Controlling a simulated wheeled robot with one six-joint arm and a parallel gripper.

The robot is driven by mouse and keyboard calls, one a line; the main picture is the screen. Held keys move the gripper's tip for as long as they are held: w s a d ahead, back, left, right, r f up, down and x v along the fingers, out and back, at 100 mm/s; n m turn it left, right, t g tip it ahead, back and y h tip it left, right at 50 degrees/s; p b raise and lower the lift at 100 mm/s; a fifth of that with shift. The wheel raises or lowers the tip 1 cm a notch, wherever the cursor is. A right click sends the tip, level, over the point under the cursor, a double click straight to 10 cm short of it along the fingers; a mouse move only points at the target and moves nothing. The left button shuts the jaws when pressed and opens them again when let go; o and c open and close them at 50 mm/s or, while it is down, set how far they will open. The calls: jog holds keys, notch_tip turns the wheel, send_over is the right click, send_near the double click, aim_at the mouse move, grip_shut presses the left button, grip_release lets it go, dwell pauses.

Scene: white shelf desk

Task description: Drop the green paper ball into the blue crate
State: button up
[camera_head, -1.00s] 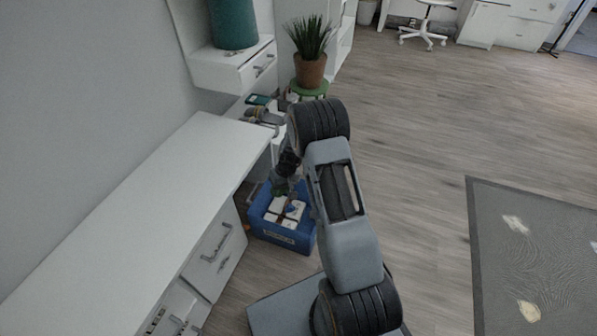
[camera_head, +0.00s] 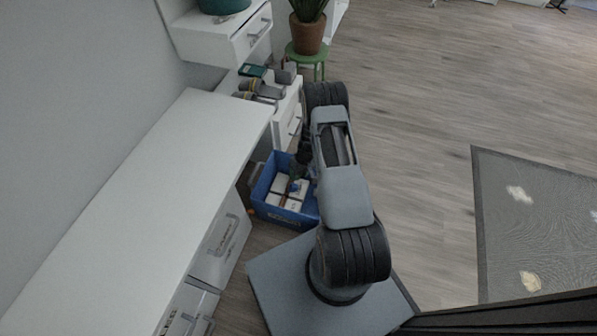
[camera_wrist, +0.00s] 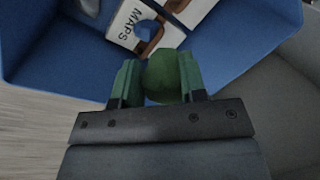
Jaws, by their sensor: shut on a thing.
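The green paper ball (camera_wrist: 168,76) is round and sits between the two green fingers of my gripper (camera_wrist: 160,82) in the wrist view. My gripper is shut on it. Below and beyond it in that view is the blue crate (camera_wrist: 245,38), with the ball over its opening near one edge. In the head view the blue crate (camera_head: 283,215) stands on the floor beside the white desk. My gripper end is over the crate there, partly hidden by my arm, and the ball cannot be made out clearly.
The crate holds white boxes (camera_head: 291,187), one marked MAPS (camera_wrist: 135,22), and a small blue item (camera_wrist: 147,29). The white desk (camera_head: 150,200) runs along the left. A potted plant (camera_head: 307,36) stands on a green stool behind.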

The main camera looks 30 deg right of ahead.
jog(key=shift+d+b+x, duration=0.25)
jog(key=shift+b+x, duration=0.15)
jog(key=shift+x, duration=0.7)
jog(key=o, duration=1)
jog(key=shift+c, duration=0.2)
jog(key=p+v, duration=0.4)
jog(key=v, duration=0.9)
jog(key=shift+r+p, duration=0.3)
jog(key=shift+r, duration=0.1)
